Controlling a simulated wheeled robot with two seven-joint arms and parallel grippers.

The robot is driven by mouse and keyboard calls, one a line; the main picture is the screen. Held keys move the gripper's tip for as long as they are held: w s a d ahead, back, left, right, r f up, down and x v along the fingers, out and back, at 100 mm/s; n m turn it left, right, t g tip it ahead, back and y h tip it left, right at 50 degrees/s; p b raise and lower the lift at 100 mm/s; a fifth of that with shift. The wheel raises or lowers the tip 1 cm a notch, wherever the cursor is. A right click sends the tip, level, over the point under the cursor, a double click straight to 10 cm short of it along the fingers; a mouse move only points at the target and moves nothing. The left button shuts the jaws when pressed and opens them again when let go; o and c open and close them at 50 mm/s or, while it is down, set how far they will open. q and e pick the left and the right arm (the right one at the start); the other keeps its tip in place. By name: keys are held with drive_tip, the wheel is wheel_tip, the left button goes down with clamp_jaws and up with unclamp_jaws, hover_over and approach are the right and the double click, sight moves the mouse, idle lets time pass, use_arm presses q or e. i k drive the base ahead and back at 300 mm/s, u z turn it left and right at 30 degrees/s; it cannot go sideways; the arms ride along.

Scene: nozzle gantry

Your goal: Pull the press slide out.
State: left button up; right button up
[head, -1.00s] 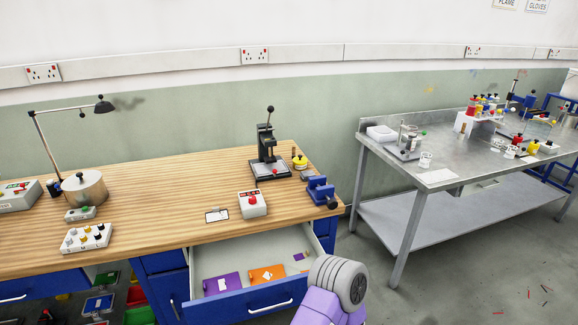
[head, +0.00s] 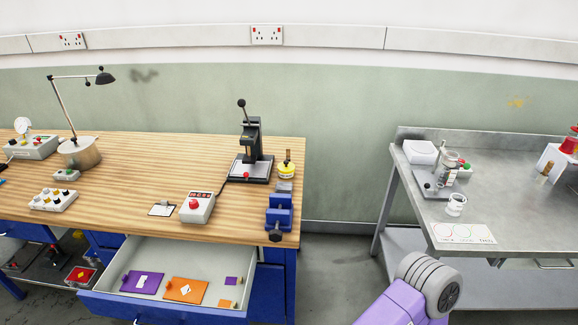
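A black press (head: 252,150) with a lever and round knob stands near the back right of the wooden bench. Its flat grey base plate (head: 249,172) carries a small red knob (head: 246,175) at its front; this may be the press slide, but I cannot tell how far out it is. A purple and grey part of my arm shows at the lower right, well short of the press. Neither of my grippers is in view.
An open drawer (head: 137,246) juts from the bench front. A red-button box (head: 197,207), a blue vice (head: 280,212) and a yellow-topped object (head: 286,170) stand near the press. A floor gap separates the bench from the steel table (head: 470,205) at the right.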

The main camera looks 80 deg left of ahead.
sight(260, 170)
drive_tip(key=i, duration=1.3)
drive_tip(key=u, duration=4.1)
